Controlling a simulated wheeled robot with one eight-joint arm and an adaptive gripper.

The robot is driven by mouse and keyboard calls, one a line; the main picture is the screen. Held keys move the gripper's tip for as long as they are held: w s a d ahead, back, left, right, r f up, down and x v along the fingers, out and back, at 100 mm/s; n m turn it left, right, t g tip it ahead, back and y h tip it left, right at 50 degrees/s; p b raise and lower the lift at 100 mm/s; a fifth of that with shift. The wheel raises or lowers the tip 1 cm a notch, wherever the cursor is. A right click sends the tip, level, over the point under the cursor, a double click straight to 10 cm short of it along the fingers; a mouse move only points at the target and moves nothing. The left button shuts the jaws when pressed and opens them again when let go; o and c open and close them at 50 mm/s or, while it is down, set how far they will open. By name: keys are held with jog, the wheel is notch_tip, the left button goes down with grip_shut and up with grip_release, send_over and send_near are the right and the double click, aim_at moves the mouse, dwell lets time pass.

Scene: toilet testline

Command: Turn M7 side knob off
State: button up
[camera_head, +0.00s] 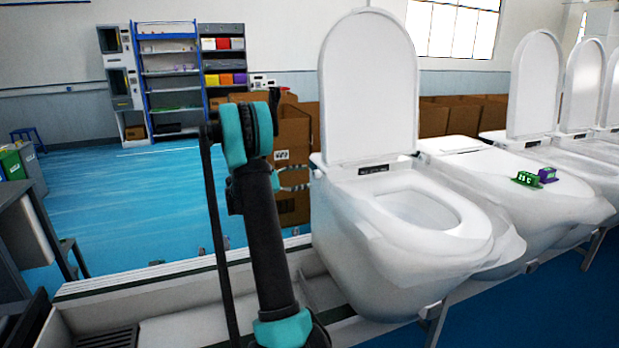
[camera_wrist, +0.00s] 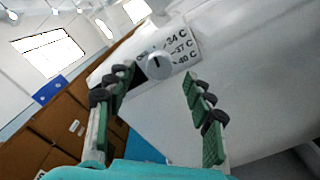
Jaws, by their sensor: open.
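The side knob (camera_wrist: 159,66) is a round light-grey dial on the side of a white toilet body, in the wrist view. A label (camera_wrist: 181,45) around it reads 34 C, 37 C and 40 C, with smaller print at its left that looks like OFF. A dark line on the knob runs roughly up the picture; I cannot tell which mark it meets. My gripper (camera_wrist: 159,82) is open, its green fingers on either side below the knob, apparently apart from it. In the head view my gripper (camera_head: 294,178) is beside the nearest toilet (camera_head: 370,240), where the knob is hidden.
More toilets stand in a row to the right. Cardboard boxes (camera_head: 295,135) are behind my gripper. Shelves (camera_head: 168,80) stand at the back wall, with open blue floor before them.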

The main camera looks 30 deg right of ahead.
jog(key=v, duration=0.8)
jog(key=shift+a, duration=0.25)
jog(key=shift+w, duration=0.1)
jog(key=s+a+f+m+t+y, duration=0.2)
jog(key=s+a+f+y, duration=0.3)
jog(key=s+a, duration=0.5)
jog(key=s+a+f+m+t+y, duration=0.2)
jog(key=s+a+f+y, duration=0.3)
jog(key=s+a, duration=0.5)
jog(key=s+a+f+m+t+y, duration=0.2)
jog(key=s+a+f+t+y, duration=0.2)
jog(key=s+a, duration=0.7)
notch_tip(320, 180, down, 2)
jog(key=y, duration=0.3)
jog(key=shift+y, duration=0.3)
jog(key=shift+f, duration=0.1)
